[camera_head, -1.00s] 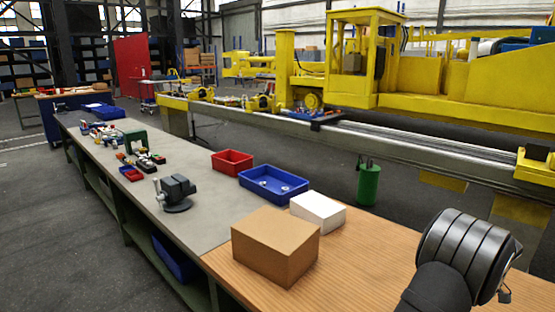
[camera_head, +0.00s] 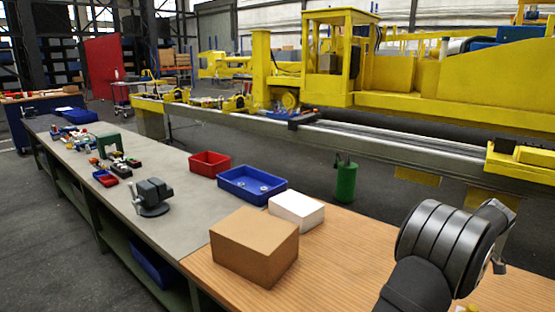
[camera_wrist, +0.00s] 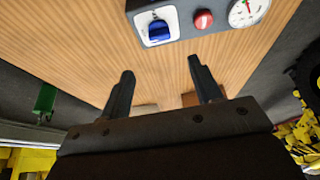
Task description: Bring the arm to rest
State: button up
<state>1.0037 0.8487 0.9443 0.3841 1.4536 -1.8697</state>
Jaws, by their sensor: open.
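My gripper (camera_wrist: 161,76) shows in the wrist view with its two dark fingers wide apart and nothing between them. It is above a wooden tabletop (camera_wrist: 165,70). In the head view my dark arm (camera_head: 445,250) rises at the lower right over the wooden bench top (camera_head: 335,270). The gripper's fingers cannot be made out there.
A control panel with a blue knob (camera_wrist: 158,30), a red button (camera_wrist: 203,19) and a gauge (camera_wrist: 246,10) is at the wrist view's top. A brown box (camera_head: 254,247), white box (camera_head: 297,209), blue tray (camera_head: 228,189), red bin (camera_head: 197,162) and vise (camera_head: 152,195) stand on the bench.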

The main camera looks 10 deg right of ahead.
jog(key=x, duration=1)
jog(key=shift+w+f, duration=0.1)
jog(key=shift+f, duration=0.2)
jog(key=shift+w+a+f, duration=0.1)
jog(key=shift+a+f, duration=0.05)
jog(key=shift+f, duration=0.15)
jog(key=m+t+h, duration=0.1)
jog(key=m, duration=0.3)
jog(key=shift+a, duration=0.1)
jog(key=m+h, duration=0.2)
jog(key=m, duration=0.3)
jog(key=shift+a, duration=0.1)
jog(key=m+h, duration=0.1)
jog(key=m, duration=0.2)
jog(key=shift+m+h, duration=0.4)
jog(key=shift+a+m+h, duration=0.15)
jog(key=shift+m+h, duration=0.55)
jog(key=shift+m, duration=1.1)
jog(key=shift+g, duration=0.3)
